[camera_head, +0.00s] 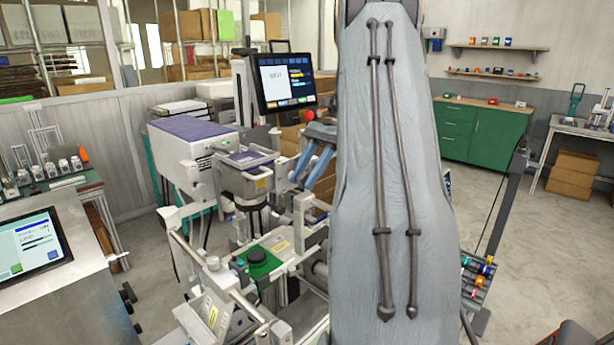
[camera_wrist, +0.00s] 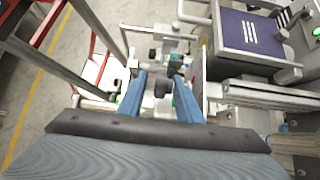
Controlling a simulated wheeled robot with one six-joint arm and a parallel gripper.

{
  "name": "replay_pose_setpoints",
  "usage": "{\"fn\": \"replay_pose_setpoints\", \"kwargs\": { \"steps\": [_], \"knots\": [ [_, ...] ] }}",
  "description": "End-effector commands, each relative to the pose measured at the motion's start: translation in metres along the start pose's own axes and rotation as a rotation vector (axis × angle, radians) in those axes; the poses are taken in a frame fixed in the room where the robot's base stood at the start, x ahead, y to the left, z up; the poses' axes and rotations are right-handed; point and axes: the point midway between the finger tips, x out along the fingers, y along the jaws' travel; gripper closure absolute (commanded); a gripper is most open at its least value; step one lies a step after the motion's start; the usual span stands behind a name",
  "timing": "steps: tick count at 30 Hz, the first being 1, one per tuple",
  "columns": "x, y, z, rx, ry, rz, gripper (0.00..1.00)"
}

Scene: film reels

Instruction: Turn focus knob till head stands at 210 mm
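My gripper (camera_head: 309,168) shows two blue fingers beside the marking machine in the head view. In the wrist view my gripper (camera_wrist: 160,76) is open, its fingers apart. A dark round knob (camera_wrist: 162,87) shows between the fingers, with visible gaps beside it; it looks like the focus knob, but I cannot tell its depth or whether a finger touches it. The head (camera_head: 247,172) is a white and purple unit above a green-topped fixture (camera_head: 260,262). The purple cover (camera_wrist: 248,38) shows at upper right in the wrist view. No height scale is readable.
My own arm hides the middle of the head view. A monitor (camera_head: 286,82) stands behind the machine and a touch panel (camera_head: 32,245) is at left. Metal rails (camera_wrist: 255,94) run right of the fingers. Open floor (camera_head: 545,240) lies at right.

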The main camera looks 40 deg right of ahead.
Motion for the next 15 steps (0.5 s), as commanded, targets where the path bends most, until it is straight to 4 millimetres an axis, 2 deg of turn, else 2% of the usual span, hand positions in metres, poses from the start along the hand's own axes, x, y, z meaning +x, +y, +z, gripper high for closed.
{"fn": "replay_pose_setpoints", "kwargs": {
  "steps": [5, 15],
  "knots": [
    [-0.006, 0.0, -0.001, 0.0, 0.001, -0.003, 0.68],
    [-0.058, 0.0, -0.003, 0.001, 0.002, -0.004, 0.68]
  ]
}}
